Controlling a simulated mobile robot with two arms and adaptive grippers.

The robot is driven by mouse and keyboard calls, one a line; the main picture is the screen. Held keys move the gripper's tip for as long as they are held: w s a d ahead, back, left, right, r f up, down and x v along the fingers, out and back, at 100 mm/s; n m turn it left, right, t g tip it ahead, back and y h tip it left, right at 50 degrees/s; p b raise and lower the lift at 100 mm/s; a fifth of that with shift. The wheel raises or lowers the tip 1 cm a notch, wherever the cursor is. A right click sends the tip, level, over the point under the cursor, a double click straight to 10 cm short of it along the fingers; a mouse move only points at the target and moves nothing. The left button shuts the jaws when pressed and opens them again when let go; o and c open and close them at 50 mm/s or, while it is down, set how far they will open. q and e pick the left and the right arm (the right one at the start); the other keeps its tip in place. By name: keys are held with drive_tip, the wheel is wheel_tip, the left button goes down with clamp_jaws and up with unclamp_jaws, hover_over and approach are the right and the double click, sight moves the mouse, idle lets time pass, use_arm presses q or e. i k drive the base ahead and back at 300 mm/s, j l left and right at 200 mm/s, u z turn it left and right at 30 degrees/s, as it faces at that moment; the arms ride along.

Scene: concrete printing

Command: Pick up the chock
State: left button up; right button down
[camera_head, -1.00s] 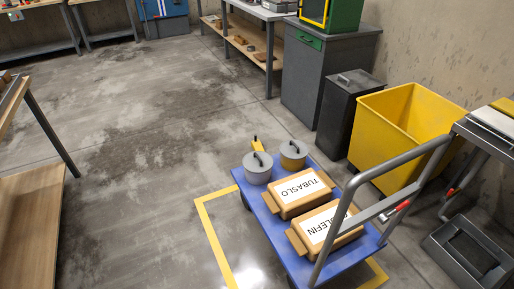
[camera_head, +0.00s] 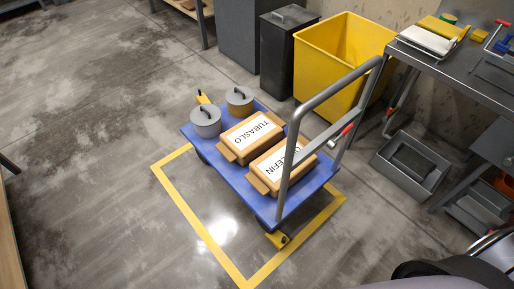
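A yellow chock (camera_head: 278,240) with a dark top sits on the floor at the near corner wheel of the blue cart (camera_head: 231,186). Neither of my grippers is in view. A dark rounded part at the bottom right looks like part of my own body.
A yellow bin (camera_head: 341,65), black bin (camera_head: 285,55) and metal table (camera_head: 464,66) stand beyond and right. The floor left of the yellow outline is clear.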

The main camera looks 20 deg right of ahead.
sight(201, 99)
drive_tip(key=i+j+u, duration=0.6)
drive_tip(key=i, duration=0.6)
drive_tip(key=i+u, duration=0.25)
drive_tip(key=i, duration=0.6)
drive_tip(key=i+z, duration=0.3)
drive_tip(key=z, duration=0.15)
drive_tip(key=i+j+z, duration=0.2)
drive_tip(key=z, duration=0.2)
drive_tip(key=i+j+z, duration=0.3)
drive_tip(key=z, duration=0.15)
drive_tip(key=i, duration=0.05)
